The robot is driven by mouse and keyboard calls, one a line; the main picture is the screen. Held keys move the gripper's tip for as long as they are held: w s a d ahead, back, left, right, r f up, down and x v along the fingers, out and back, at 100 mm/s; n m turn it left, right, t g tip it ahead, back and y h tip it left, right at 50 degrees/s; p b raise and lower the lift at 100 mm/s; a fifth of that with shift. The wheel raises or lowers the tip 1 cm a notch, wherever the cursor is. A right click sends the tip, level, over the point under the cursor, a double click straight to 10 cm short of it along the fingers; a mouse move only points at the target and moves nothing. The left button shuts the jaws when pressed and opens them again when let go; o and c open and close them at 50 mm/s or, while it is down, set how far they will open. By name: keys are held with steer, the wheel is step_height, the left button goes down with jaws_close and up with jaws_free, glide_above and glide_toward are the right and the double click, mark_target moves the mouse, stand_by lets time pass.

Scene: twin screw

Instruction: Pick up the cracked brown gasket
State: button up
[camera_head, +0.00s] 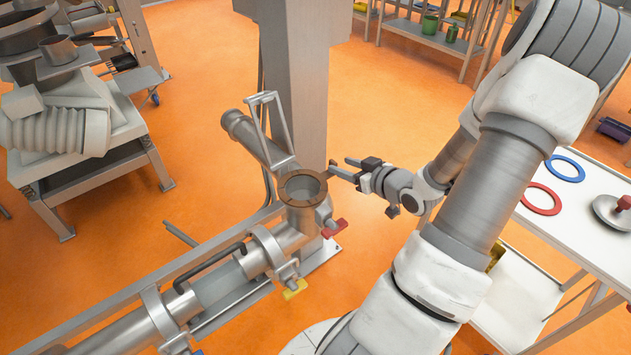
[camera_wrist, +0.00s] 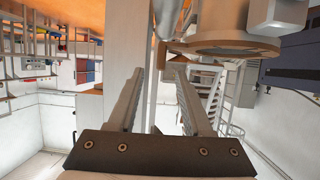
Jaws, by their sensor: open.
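The brown gasket (camera_head: 302,204) is a ring lying on the round open mouth of the upright metal pipe port in the head view. The crack cannot be made out at this size. In the wrist view a brown ring (camera_wrist: 235,56) shows at the upper right, beyond and to the right of the fingertips.
A hinged lid pipe (camera_head: 255,140) leans up left of the port. Red (camera_head: 335,228) and yellow (camera_head: 295,289) handles sit on the pipework. A grey column (camera_head: 303,80) stands just behind. A white table (camera_head: 595,215) at right holds red (camera_head: 541,211) and blue (camera_head: 567,178) rings.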

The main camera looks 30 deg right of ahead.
mark_target(335, 163)
steer(key=b+x, duration=0.1)
steer(key=x, duration=0.4)
steer(key=shift+w+a+f, duration=0.1)
steer(key=shift+w+f, duration=0.05)
steer(key=shift+w, duration=0.2)
jaws_close()
